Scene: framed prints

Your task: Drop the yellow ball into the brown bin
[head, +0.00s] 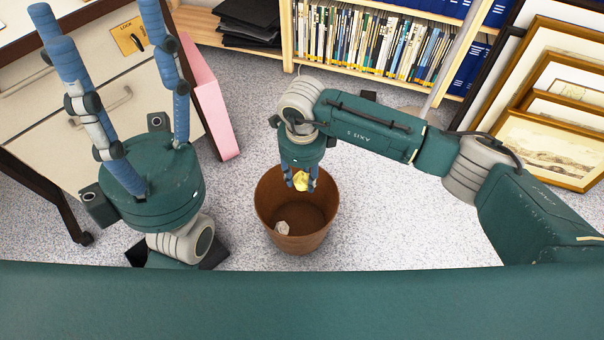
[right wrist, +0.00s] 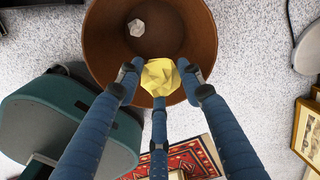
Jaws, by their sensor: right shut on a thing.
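The yellow ball (head: 305,181) looks like crumpled paper. My right gripper (head: 301,184) is shut on it, pointing down over the mouth of the brown bin (head: 295,240). In the right wrist view the ball (right wrist: 160,76) sits between the blue fingertips (right wrist: 160,78), with the bin (right wrist: 203,30) behind it. The exact height of the ball above the rim is hard to tell. My left gripper (head: 110,95) is raised at the left, its blue fingers apart and empty.
A white crumpled ball (head: 282,228) lies inside the bin. A cabinet (head: 60,110) and pink panel (head: 207,98) stand left, a bookshelf (head: 370,45) at the back, framed prints (head: 545,145) at right. Carpet around the bin is clear. A red patterned rug (right wrist: 190,160) shows in the wrist view.

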